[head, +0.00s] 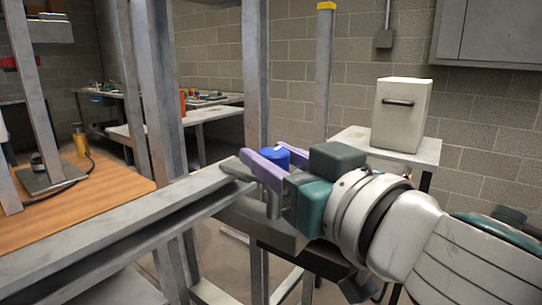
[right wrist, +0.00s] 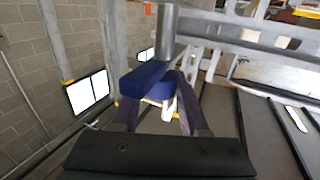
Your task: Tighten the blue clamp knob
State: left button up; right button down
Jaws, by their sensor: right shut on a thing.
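The blue clamp knob (head: 277,153) is in the middle of the head view, beside the grey metal rail. My right gripper (head: 271,161) comes in from the right with its purple fingers on either side of the knob, shut on it. In the right wrist view the knob (right wrist: 147,77) sits between the fingertips (right wrist: 158,92), next to a grey metal post (right wrist: 169,35). The fingers and gripper body hide part of the knob in the head view. My left gripper is in neither view.
A long grey rail (head: 110,222) crosses the foreground, with upright metal posts (head: 255,75) behind it. A wooden table (head: 105,190) is at left. A white box (head: 401,115) stands on a small table at right. Workbenches stand at the back.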

jog(key=shift+a+m+t+h+b, duration=0.1)
jog(key=shift+m+t+h+b, duration=0.25)
jog(key=shift+m+h, duration=0.2)
jog(key=shift+h, duration=0.45)
jog(key=shift+c, duration=2.1)
grip_release()
jog(key=v, duration=1)
jog(key=shift+m, duration=0.25)
